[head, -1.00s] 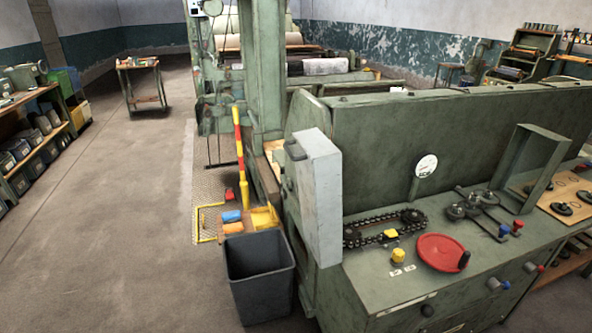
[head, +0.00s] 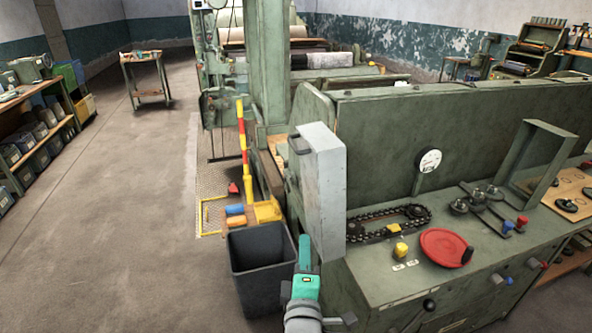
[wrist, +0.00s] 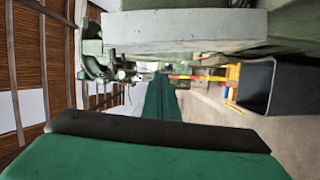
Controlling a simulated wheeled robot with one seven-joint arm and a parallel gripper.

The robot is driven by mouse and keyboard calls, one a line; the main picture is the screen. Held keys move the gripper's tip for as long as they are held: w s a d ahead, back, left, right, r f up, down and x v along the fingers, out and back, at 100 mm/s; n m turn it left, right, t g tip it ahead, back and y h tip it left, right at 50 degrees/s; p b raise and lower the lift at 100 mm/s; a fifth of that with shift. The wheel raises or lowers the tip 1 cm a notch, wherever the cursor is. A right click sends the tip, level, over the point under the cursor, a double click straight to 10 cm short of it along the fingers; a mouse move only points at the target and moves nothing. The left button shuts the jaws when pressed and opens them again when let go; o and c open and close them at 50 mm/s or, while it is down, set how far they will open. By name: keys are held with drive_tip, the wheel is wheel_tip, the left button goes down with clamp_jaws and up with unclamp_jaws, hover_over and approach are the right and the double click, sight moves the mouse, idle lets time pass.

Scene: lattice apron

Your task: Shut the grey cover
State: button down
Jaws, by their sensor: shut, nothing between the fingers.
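The grey cover (head: 324,195) is a pale box-like lid that stands open, upright at the left end of the green machine, with a dark handle (head: 299,143) near its top. The chain and sprockets (head: 388,222) lie exposed to its right. My teal gripper (head: 304,245) is shut and empty, pointing up in front of the cover's lower left side and apart from the handle. In the wrist view, a pale grey slab across the top, apparently the cover (wrist: 185,30), lies close beside my gripper's green fingers.
A dark bin (head: 262,270) stands on the floor just left of my gripper. A red disc (head: 442,247), a yellow knob (head: 400,250) and levers (head: 485,200) sit on the machine's apron. A red-and-yellow post (head: 242,140) rises behind the bin. The floor at left is open.

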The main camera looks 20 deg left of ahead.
drive_tip(key=w+a+r+n+y, duration=0.2)
drive_tip(key=a+r+n, duration=0.3)
drive_tip(key=r, duration=0.7)
drive_tip(key=w+d+x, duration=0.1)
drive_tip(key=d+x, duration=0.2)
drive_tip(key=x, duration=1)
drive_tip(key=shift+r, duration=0.15)
